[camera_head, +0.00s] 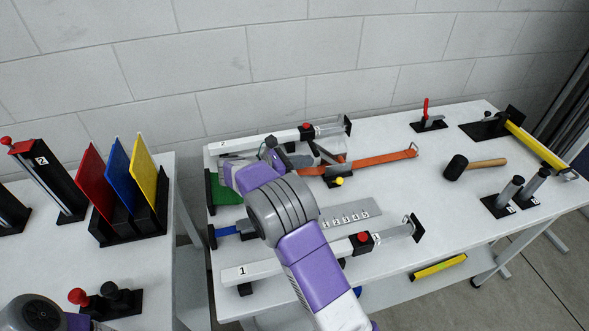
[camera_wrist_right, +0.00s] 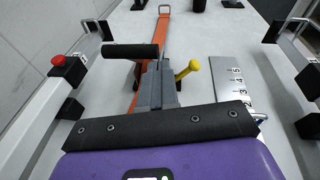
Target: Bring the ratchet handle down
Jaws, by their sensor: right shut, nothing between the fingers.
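The ratchet (camera_head: 337,172) sits on the orange strap (camera_head: 385,158) on the table, with a yellow knob at its side that also shows in the right wrist view (camera_wrist_right: 188,69). The ratchet handle (camera_wrist_right: 130,50) has a black crosswise grip and appears raised. My right gripper (camera_head: 303,160) reaches in from the left side of the ratchet. In the wrist view its grey fingers (camera_wrist_right: 157,72) are shut and empty, close beside the grip. They hide part of the ratchet body, and I cannot tell whether they touch it. My left gripper is out of view; only part of that arm shows.
White clamp bars flank the ratchet: the back bar (camera_head: 260,142) and front bar (camera_head: 300,260). A numbered metal plate (camera_head: 350,214) lies in front. The table between strap and mallet is clear.

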